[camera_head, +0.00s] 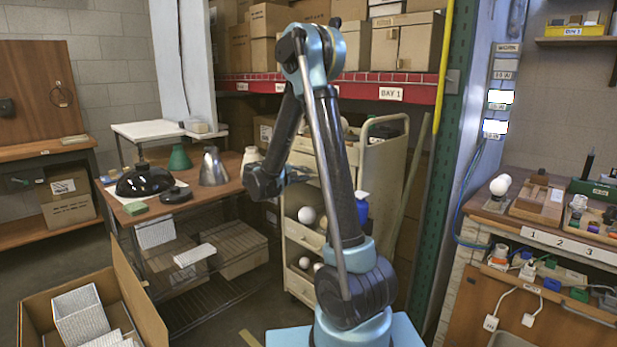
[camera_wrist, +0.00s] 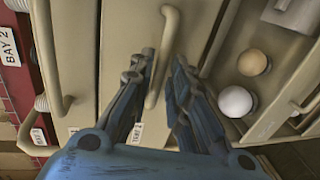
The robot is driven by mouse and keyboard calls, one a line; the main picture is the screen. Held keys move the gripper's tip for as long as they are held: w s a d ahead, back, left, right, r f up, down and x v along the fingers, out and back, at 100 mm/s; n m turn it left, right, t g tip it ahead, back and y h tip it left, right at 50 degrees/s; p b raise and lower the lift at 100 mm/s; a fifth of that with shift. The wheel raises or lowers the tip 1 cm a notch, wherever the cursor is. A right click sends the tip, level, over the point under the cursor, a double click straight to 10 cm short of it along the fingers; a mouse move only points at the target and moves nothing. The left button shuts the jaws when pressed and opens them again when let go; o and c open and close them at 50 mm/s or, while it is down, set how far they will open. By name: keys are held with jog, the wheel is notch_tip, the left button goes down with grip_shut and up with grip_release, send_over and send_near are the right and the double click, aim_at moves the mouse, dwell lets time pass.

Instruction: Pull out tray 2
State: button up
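In the wrist view my gripper (camera_wrist: 165,58) is open, with one finger on each side of the curved handle (camera_wrist: 169,25) of a closed beige tray front (camera_wrist: 120,55). Gaps show between the handle and both fingers. A label (camera_wrist: 135,133) low on this front seems to read TRAY 2, partly hidden by the gripper. The tray belongs to the beige cart (camera_head: 383,165) in the head view, where my arm covers much of the cart front.
In the wrist view another closed tray with a handle (camera_wrist: 46,50) lies left. An open tray on the right holds a white ball (camera_wrist: 235,101) and a tan ball (camera_wrist: 252,62). In the head view a table (camera_head: 160,200) stands left and an open cardboard box (camera_head: 140,300) front left.

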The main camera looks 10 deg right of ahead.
jog(key=shift+x, duration=1.1)
jog(key=shift+c, duration=0.2)
